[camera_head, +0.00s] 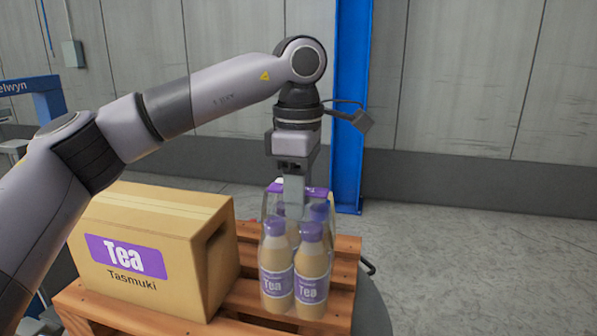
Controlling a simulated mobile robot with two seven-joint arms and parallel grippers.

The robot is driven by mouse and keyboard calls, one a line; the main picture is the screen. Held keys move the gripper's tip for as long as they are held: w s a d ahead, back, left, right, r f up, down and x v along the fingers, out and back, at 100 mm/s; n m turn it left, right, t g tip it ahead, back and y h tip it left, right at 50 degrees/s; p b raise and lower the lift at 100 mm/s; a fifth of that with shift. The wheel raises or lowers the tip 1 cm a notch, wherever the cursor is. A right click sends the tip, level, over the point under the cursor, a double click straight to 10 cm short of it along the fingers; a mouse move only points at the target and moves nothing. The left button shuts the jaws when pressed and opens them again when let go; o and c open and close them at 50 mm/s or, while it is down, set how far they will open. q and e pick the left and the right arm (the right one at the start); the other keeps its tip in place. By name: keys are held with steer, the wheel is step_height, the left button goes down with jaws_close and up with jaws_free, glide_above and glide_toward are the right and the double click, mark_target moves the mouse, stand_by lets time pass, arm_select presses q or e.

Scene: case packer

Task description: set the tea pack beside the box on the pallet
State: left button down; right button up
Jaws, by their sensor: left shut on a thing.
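The tea pack (293,275) is a clear-wrapped group of bottles with purple caps, purple labels and a purple top band. My left gripper (293,205) is shut on the top of the pack from above. The pack hangs upright over the right part of the wooden pallet (345,262); I cannot tell whether its base touches the slats. The cardboard box (150,215), marked "Tea Tasmuki", sits on the pallet to the left of the pack, with a gap between them. My right gripper is not in view.
A blue post (352,100) stands behind the pallet against the grey wall. A blue frame (45,100) is at the far left. The floor (470,250) to the right is clear.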

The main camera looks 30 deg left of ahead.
arm_select(q)
steer(key=shift+f, duration=2.1)
steer(key=c, duration=0.8)
jaws_free()
steer(key=shift+f, duration=0.15)
steer(key=shift+o, duration=0.2)
step_height(320, 180, up, 12)
steer(key=shift+r+p, duration=0.1)
steer(key=shift+p, duration=0.45)
